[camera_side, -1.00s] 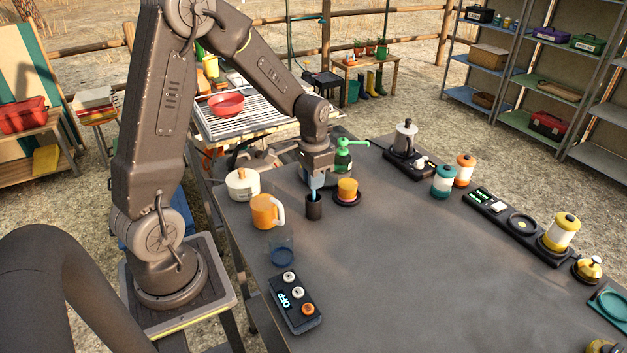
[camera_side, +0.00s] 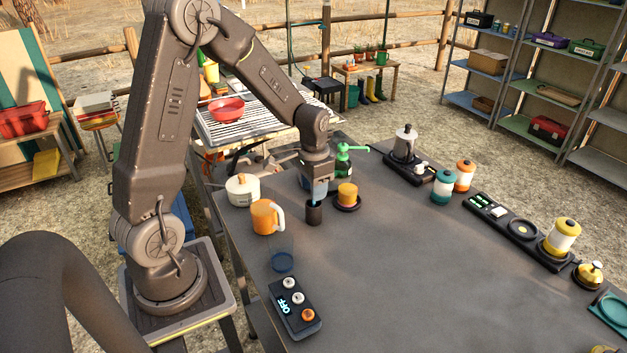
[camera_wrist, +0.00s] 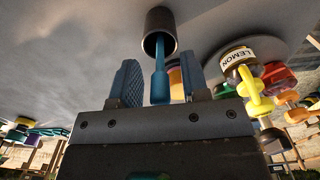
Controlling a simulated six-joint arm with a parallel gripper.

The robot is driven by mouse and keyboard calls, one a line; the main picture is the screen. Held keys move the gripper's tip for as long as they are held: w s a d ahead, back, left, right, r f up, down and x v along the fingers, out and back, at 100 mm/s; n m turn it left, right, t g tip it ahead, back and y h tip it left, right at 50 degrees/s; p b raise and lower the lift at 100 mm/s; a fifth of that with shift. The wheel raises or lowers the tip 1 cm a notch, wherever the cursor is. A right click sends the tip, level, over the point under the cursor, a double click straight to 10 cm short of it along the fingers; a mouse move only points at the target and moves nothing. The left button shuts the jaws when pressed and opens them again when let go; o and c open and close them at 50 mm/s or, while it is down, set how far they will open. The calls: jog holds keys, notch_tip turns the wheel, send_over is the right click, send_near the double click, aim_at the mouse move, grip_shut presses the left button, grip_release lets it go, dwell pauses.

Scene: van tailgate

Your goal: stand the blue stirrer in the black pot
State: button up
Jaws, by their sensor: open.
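The black pot (camera_side: 314,213) stands upright on the dark table, in front of my arm's end. The blue stirrer (camera_wrist: 160,80) has one end inside the mouth of the black pot (camera_wrist: 160,22) in the wrist view. The rest of it sticks out of the pot between my two fingers. My gripper (camera_wrist: 158,82) is open, with a finger on each side of the stirrer and gaps between. In the side view my gripper (camera_side: 318,192) is right above the pot and hides most of the stirrer.
An orange mug (camera_side: 264,217) and a cream lidded pot (camera_side: 242,189) stand left of the black pot. An orange-yellow jar (camera_side: 347,194) on a dark dish stands close on the right. A green pump bottle (camera_side: 343,160) is behind. The table's middle and right front are clear.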

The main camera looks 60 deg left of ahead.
notch_tip(320, 180, up, 12)
jog(key=shift+f, duration=0.1)
jog(key=shift+s+d+r, duration=0.1)
jog(key=shift+d+r, duration=0.05)
jog(key=shift+r, duration=0.15)
jog(key=s+d+r+t, duration=0.2)
jog(key=s+d+r, duration=0.1)
jog(key=s+d, duration=0.4)
jog(key=s+d+r+t, duration=0.3)
jog(key=s+d, duration=0.5)
jog(key=shift+r+t, duration=0.15)
jog(key=shift+t, duration=0.15)
dwell(0.4)
